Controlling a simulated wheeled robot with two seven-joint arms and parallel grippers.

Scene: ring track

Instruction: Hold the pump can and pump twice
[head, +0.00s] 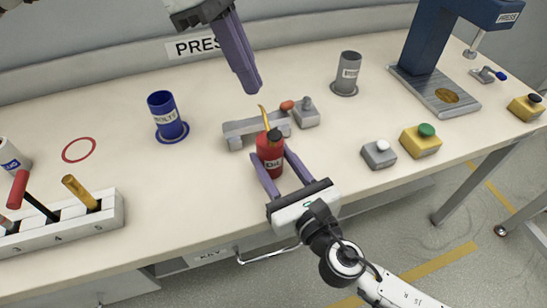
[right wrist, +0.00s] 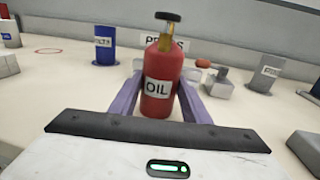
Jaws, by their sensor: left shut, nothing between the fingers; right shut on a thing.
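The pump can is a red can labelled OIL (head: 269,158) with a dark knob on top and a thin yellow spout, standing upright on the bench. It also shows in the right wrist view (right wrist: 160,85). My right gripper (head: 270,172) is shut on the can, with one purple finger on each side of its body. My left gripper (head: 252,85) is shut and empty, pointing down above the bench, up and to the left of the can and apart from it. The can's knob (right wrist: 167,17) is clear in the right wrist view, with nothing touching it.
A grey clamp block (head: 245,130) with an orange-handled switch sits just behind the can. A blue cup (head: 165,112) stands left, a grey cup (head: 348,72) right. Button boxes (head: 421,140) and a blue press (head: 430,45) are at right. A tool rack (head: 75,222) is front left.

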